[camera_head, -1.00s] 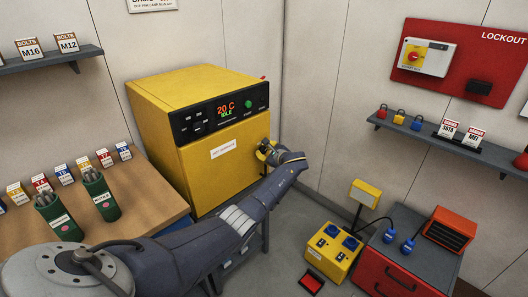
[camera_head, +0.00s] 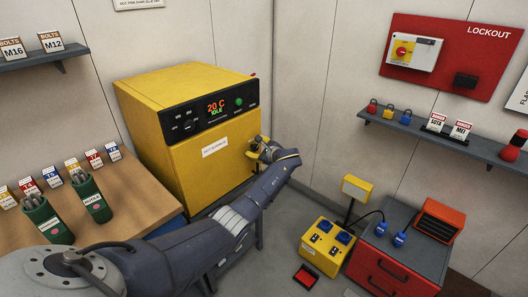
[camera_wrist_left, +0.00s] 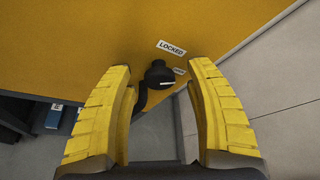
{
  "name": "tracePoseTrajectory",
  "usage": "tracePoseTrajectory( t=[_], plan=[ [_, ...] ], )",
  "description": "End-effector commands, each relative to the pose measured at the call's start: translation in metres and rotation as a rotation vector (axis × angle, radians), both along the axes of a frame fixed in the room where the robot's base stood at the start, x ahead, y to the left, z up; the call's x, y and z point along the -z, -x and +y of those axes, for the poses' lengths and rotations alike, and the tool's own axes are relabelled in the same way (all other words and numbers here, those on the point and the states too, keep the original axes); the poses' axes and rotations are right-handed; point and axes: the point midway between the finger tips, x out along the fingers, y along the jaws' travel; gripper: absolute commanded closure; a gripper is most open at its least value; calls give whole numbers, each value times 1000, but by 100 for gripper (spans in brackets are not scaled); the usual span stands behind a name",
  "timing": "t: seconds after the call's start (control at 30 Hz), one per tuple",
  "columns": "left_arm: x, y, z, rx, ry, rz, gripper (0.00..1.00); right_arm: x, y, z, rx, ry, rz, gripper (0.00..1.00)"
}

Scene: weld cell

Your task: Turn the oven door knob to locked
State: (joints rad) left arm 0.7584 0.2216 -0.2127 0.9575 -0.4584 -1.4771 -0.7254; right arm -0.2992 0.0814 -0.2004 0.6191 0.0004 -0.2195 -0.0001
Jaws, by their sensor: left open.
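The yellow oven (camera_head: 190,130) stands at the back on a stand, its front door shut. In the left wrist view its black door knob (camera_wrist_left: 158,75) shows a white pointer line that lies roughly level. A "LOCKED" label (camera_wrist_left: 171,48) is above the knob, and a second small label (camera_wrist_left: 180,71) to its right is partly hidden. My left gripper (camera_wrist_left: 163,80) is open, with its yellow fingers on either side of the knob and apart from it. In the head view the left gripper (camera_head: 258,148) is at the right edge of the oven door. My right gripper is not in view.
A wooden bench (camera_head: 140,190) with green electrode holders (camera_head: 90,197) is left of the oven. A yellow socket box (camera_head: 326,247) and a red drawer cabinet (camera_head: 392,268) stand at right. A lockout board (camera_head: 450,50) hangs above a shelf (camera_head: 440,135).

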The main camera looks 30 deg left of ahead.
Motion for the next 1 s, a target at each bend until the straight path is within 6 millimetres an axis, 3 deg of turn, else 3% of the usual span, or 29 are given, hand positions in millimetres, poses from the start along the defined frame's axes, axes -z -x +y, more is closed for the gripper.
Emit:
tracePoseTrajectory(
  t=[0.53,0.73,1.0],
  plan=[
    [-26,35,-75,1,4,-2,45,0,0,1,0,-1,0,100],
    [-32,41,-89,-1,1,0,45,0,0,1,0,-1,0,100],
    [-34,44,-93,-2,0,-1,45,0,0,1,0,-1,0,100]
  ],
)
